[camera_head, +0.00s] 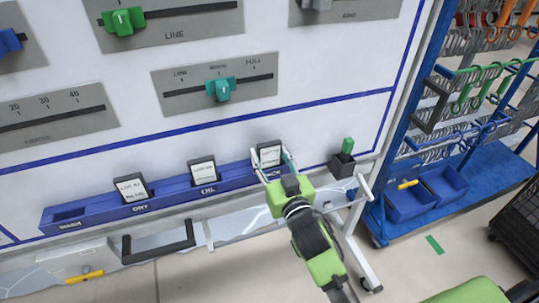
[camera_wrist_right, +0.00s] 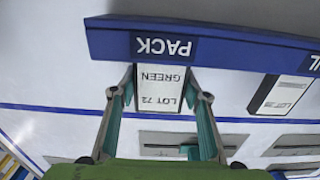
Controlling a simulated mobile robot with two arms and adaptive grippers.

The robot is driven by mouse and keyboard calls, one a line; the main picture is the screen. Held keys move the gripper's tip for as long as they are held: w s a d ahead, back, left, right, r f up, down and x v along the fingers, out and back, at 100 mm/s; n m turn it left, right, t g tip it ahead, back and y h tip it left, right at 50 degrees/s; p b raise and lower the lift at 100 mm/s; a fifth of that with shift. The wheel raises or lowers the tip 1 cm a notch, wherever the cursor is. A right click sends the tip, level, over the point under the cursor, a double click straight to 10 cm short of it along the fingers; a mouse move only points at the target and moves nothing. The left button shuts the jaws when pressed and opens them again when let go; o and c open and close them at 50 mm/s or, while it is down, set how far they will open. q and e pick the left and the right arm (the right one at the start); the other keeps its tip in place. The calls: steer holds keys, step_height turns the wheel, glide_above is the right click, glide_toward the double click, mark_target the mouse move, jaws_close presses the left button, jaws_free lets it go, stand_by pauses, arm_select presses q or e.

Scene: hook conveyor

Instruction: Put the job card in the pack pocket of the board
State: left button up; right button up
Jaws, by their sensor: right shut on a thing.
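The job card (camera_head: 269,153), white with a dark frame, stands at the right end of the blue pocket rail (camera_head: 170,198). In the right wrist view the card (camera_wrist_right: 160,88) reads "LOT 72 GREEN", upside down. Its lower end meets the rail at the pocket labelled PACK (camera_wrist_right: 163,47); how deep it sits inside is hidden by the rail front. My right gripper (camera_head: 272,165) is shut on the card, one finger at each side edge; its fingers also show in the right wrist view (camera_wrist_right: 160,102). My left gripper is not in view.
Similar cards stand in the DRY pocket (camera_head: 131,188) and the pocket right of it (camera_head: 203,172); the WASH pocket (camera_head: 70,214) looks empty. A dark holder with a green marker (camera_head: 345,156) sits right of the rail. Sliders (camera_head: 221,88) are above. A hook rack with blue bins (camera_head: 445,184) stands right.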

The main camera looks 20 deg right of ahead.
steer(key=o, duration=1.1)
steer(key=shift+w+f, duration=0.1)
steer(key=shift+f, duration=0.05)
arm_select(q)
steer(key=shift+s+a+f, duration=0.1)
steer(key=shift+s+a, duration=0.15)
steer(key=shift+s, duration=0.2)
arm_select(e)
steer(key=shift+r, duration=0.3)
steer(key=shift+s+f, duration=0.15)
steer(key=shift+s, duration=0.2)
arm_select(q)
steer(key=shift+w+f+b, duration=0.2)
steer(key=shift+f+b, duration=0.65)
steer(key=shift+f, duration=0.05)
arm_select(e)
steer(key=shift+s+d, duration=0.2)
steer(key=shift+s, duration=5.45)
